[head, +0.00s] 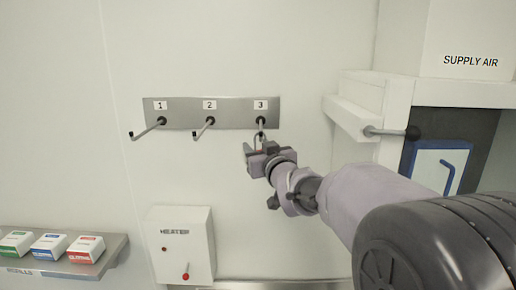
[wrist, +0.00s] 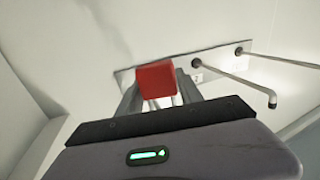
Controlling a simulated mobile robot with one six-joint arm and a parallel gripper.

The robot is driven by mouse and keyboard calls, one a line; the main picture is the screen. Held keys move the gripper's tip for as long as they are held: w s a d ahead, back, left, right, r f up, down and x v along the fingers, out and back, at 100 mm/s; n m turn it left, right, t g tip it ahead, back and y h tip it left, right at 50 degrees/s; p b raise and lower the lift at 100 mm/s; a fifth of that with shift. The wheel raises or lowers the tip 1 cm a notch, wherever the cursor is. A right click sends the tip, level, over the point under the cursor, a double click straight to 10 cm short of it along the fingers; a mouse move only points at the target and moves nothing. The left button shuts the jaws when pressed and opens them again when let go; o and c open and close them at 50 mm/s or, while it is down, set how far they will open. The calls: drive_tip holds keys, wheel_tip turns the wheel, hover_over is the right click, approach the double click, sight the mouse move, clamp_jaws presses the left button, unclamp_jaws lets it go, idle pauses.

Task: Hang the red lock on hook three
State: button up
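My gripper (head: 256,155) is just below hook three (head: 261,125) in the head view. In the wrist view my gripper (wrist: 158,92) has its two grey fingers on either side of the red lock (wrist: 156,77) and is shut on it. In the head view the lock is mostly hidden by the gripper. A thin grey loop, apparently its shackle (head: 258,140), shows close to the hook's end. I cannot tell whether it is around the hook or only beside it. In the wrist view the lock hides hook three.
The metal hook plate (head: 185,112) also carries hook one (head: 148,129) and hook two (head: 204,129), both empty. A heater box (head: 181,246) is on the wall below. A shelf with small boxes (head: 86,249) is at lower left. A white ledge with a handle (head: 390,132) is at right.

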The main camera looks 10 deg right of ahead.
idle(0.3)
drive_tip(key=o, duration=0.6)
drive_tip(key=shift+c, duration=0.2)
drive_tip(key=s+d+b, duration=0.2)
drive_tip(key=s+b, duration=0.1)
drive_tip(key=s, duration=1.4)
drive_tip(key=s+d+f+m+g+h+b, duration=0.15)
drive_tip(key=s+f+b, duration=0.25)
drive_tip(key=f+b, duration=0.5)
drive_tip(key=s+d+f+m+g+h+b, duration=0.1)
drive_tip(key=s+f+m+g+b, duration=0.3)
drive_tip(key=f, duration=0.8)
drive_tip(key=s+d+f+g+h+b, duration=0.1)
drive_tip(key=s+f+b, duration=0.2)
drive_tip(key=f+b, duration=0.6)
drive_tip(key=s+a+f+g+y+b, duration=0.1)
drive_tip(key=s+a+f+b, duration=0.2)
drive_tip(key=f, duration=0.4)
drive_tip(key=s+a+f+g+y+b, duration=0.1)
drive_tip(key=s+a+f+g+b, duration=0.1)
drive_tip(key=s+f, duration=0.4)
drive_tip(key=s+a+f+m+g+y+b, duration=0.1)
drive_tip(key=s+a+f+g+b, duration=0.1)
drive_tip(key=f, duration=0.8)
drive_tip(key=s+a+b, duration=0.1)
drive_tip(key=s+b, duration=0.1)
drive_tip(key=s, duration=0.1)
drive_tip(key=shift+a+b, duration=0.3)
drive_tip(key=shift+a, duration=0.1)
